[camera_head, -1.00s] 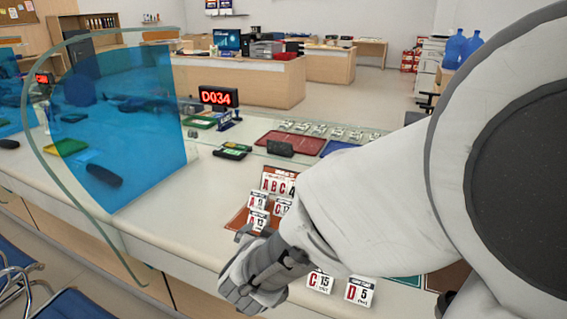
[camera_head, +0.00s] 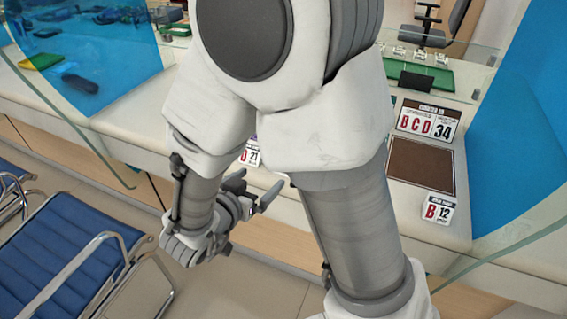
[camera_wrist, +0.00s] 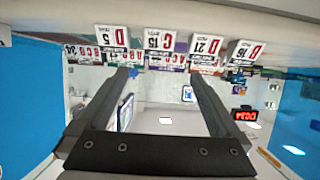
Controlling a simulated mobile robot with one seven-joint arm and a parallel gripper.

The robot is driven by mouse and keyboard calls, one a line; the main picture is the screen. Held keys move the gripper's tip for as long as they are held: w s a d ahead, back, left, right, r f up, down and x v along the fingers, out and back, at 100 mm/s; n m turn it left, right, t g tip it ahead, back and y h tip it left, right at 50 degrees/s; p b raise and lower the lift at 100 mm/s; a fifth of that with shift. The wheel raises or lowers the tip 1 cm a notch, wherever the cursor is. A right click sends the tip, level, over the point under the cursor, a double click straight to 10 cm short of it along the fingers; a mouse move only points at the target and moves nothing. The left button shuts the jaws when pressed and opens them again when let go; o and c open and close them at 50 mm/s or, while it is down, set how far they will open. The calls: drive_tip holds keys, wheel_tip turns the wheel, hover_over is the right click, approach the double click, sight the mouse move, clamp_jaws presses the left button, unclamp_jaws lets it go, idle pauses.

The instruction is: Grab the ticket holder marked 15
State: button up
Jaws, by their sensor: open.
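The ticket holder marked 15 (camera_wrist: 159,40) is a white card with a red C. It shows upside down near the top middle of the wrist view, on the counter edge. I do not see it in the head view, where my arm covers much of the counter. My gripper (camera_head: 254,188) is open and empty, low in front of the counter. In the wrist view its two fingers (camera_wrist: 164,76) spread below the row of cards, apart from the 15 holder.
Close beside it stand holders marked D 5 (camera_wrist: 114,37) and D 21 (camera_wrist: 206,46), with another card (camera_wrist: 246,53) farther right. A B 12 holder (camera_head: 438,208) and a BCD 34 sign (camera_head: 425,122) stand right. Glass screens rise from the counter. Blue chairs (camera_head: 75,240) stand left.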

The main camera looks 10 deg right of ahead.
drive_tip(key=b+x, duration=0.2)
drive_tip(key=x, duration=0.8)
drive_tip(key=shift+s+f+b, duration=0.1)
drive_tip(key=shift+b, duration=0.2)
drive_tip(key=shift+r+b+x, duration=0.15)
drive_tip(key=shift+b+x, duration=0.4)
drive_tip(key=shift+x, duration=0.85)
drive_tip(key=shift+r+b+x, duration=0.1)
drive_tip(key=shift+b+x, duration=0.4)
drive_tip(key=shift+x, duration=0.9)
drive_tip(key=shift+d, duration=0.1)
drive_tip(key=c, duration=1.2)
drive_tip(key=shift+c, duration=0.2)
drive_tip(key=shift+r, duration=0.1)
